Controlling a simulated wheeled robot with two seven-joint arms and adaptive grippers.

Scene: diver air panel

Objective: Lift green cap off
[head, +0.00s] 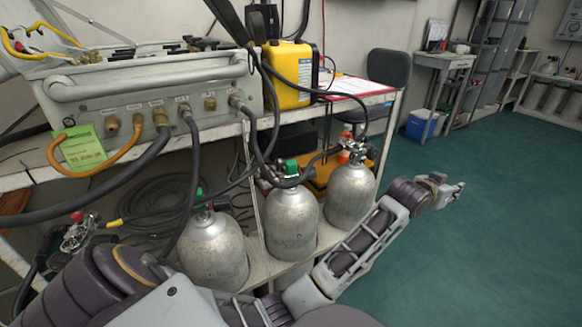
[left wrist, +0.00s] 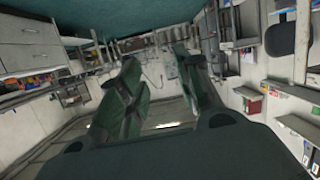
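A green cap (head: 291,168) sits at the valve on top of the middle silver cylinder (head: 292,225). My right gripper is not in view.
The grey air panel (head: 165,95) stands on a bench above the cylinders. A yellow case (head: 290,75) stands beside the panel. A red-knobbed fitting (head: 76,232) is at the left. The green floor (head: 490,220) at right is clear.

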